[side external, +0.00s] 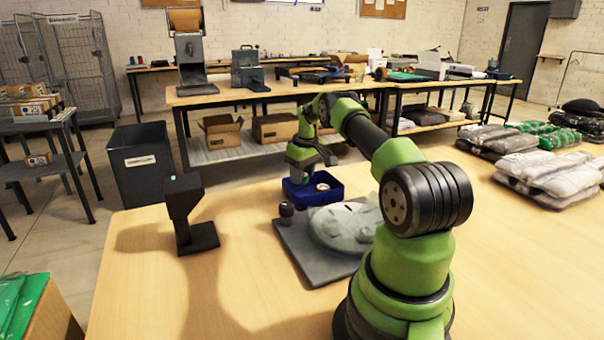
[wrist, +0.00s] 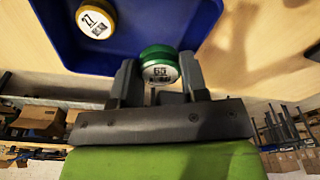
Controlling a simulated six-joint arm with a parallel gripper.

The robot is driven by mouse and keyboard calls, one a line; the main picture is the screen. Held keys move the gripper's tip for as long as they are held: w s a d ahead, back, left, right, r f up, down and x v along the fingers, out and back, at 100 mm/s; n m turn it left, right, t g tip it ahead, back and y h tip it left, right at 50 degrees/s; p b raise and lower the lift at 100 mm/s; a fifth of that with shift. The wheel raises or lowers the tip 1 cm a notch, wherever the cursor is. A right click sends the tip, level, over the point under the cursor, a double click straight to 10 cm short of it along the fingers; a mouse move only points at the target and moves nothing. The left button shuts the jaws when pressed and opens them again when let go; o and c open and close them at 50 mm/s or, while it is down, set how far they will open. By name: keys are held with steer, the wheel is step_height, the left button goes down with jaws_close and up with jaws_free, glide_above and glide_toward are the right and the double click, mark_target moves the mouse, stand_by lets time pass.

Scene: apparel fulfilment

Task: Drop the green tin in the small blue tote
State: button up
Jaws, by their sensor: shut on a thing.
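A yellow-rimmed tin (wrist: 96,19) marked 27 lies inside the tote.
A grey board (side external: 290,245) with a pale round plate-like object (side external: 345,228) lies in front of the tote. A small dark knob (side external: 286,210) sits at the board's corner. A black scanner-like stand (side external: 184,213) is at left. The table's right side is mostly clear, with folded garments (side external: 548,175) at the back.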

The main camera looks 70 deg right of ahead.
steer(key=o, duration=1.1)
steer(key=shift+c, duration=0.2)
step_height(320, 180, up, 10)
steer(key=s, duration=0.1)
steer(key=shift+a, duration=0.2)
steer(key=w+a+r+t, duration=0.1)
steer(key=w+a+r, duration=0.1)
steer(key=a+r, duration=0.7)
steer(key=w+a+r+t, duration=0.2)
steer(key=a+r, duration=0.5)
steer(key=a, duration=0.4)
steer(key=s+a+r+t, duration=0.1)
steer(key=s+a, duration=0.2)
steer(key=a, duration=0.3)
steer(key=s+a+r, duration=0.2)
steer(key=s+a, duration=0.1)
steer(key=a, duration=0.3)
steer(key=s+a+f+t+y, duration=0.1)
steer(key=s+a+f+y, duration=0.1)
steer(key=s+a+f, duration=0.2)
steer(key=s+a, duration=0.3)
steer(key=s, duration=0.4)
steer(key=shift+a+t, duration=0.4)
